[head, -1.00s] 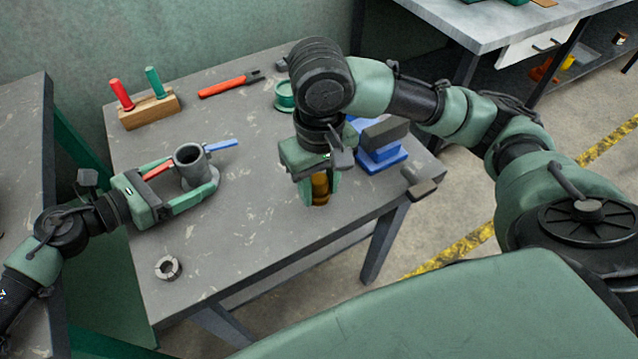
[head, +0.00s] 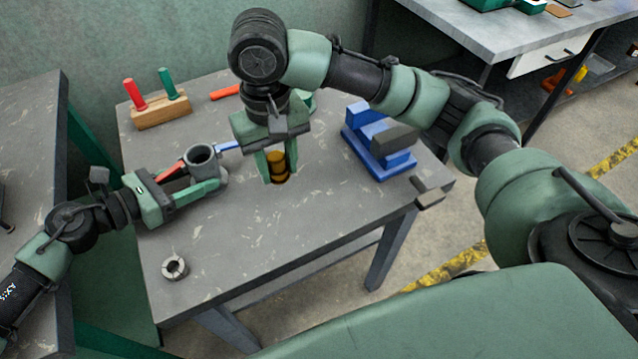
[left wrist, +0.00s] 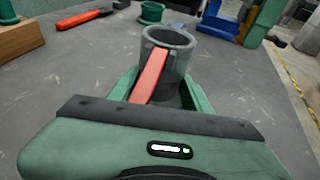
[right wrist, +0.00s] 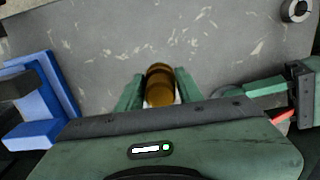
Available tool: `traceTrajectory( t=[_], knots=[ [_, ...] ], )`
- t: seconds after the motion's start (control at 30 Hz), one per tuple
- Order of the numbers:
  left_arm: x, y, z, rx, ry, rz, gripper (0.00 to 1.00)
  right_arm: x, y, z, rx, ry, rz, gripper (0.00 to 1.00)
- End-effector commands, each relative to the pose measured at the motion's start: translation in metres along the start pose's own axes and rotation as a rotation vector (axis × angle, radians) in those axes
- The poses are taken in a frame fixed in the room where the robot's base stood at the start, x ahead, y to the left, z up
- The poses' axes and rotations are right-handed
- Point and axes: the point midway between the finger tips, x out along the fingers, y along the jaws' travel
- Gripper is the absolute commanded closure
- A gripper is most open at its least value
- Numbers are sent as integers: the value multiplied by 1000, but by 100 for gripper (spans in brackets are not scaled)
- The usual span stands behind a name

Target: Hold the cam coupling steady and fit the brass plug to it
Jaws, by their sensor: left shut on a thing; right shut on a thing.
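The cam coupling (head: 201,157) is a grey open-topped cylinder with a red lever and a blue lever, upright on the grey table. It also shows in the left wrist view (left wrist: 168,52). My left gripper (head: 215,185) is shut on the coupling, a finger on either side of it. The brass plug (head: 278,165) is upright between the fingers of my right gripper (head: 280,178), to the right of the coupling and apart from it. The plug also shows in the right wrist view (right wrist: 160,84). Its underside is hidden.
A blue vise (head: 378,140) stands at the table's right side. A wooden block (head: 162,111) with red and green handles stands at the back left. A grey ring (head: 174,267) lies near the front left. A red-handled tool (left wrist: 84,19) and green ring (left wrist: 152,12) lie behind the coupling.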

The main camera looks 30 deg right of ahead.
Motion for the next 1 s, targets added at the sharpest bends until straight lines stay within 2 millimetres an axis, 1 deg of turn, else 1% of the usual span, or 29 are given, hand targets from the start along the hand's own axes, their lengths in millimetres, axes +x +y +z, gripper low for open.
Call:
traceTrajectory(
  t=[0.03, 0.1, 0.2, 0.3, 0.4, 0.53, 0.67, 0.87, 1.0],
  knots=[
    [0, 1, 0, 1, 1, 3, 74, -12, -19, -19, -5, 7, -3, 100],
    [0, 1, 0, 2, 1, 3, 74, -23, -39, -39, -7, 6, -3, 100],
    [-1, 2, 0, 2, 1, 4, 74, -41, -66, -62, -10, 6, 0, 100],
    [-1, 2, -1, 2, 1, 4, 74, -56, -88, -80, -10, 4, -1, 100],
    [-1, 2, -1, 2, 2, 4, 74, -69, -104, -92, -8, 3, 0, 100],
    [-1, 2, -1, 1, 2, 4, 74, -80, -116, -100, -6, 1, -1, 100],
    [-1, 2, -1, 2, 2, 4, 74, -82, -120, -103, -3, -1, -1, 100],
    [-1, 1, -1, 1, 2, 3, 74, -73, -119, -104, -3, -1, 0, 100],
    [-1, 1, -1, 1, 2, 3, 74, -60, -119, -103, -3, -2, -1, 100]
  ],
)
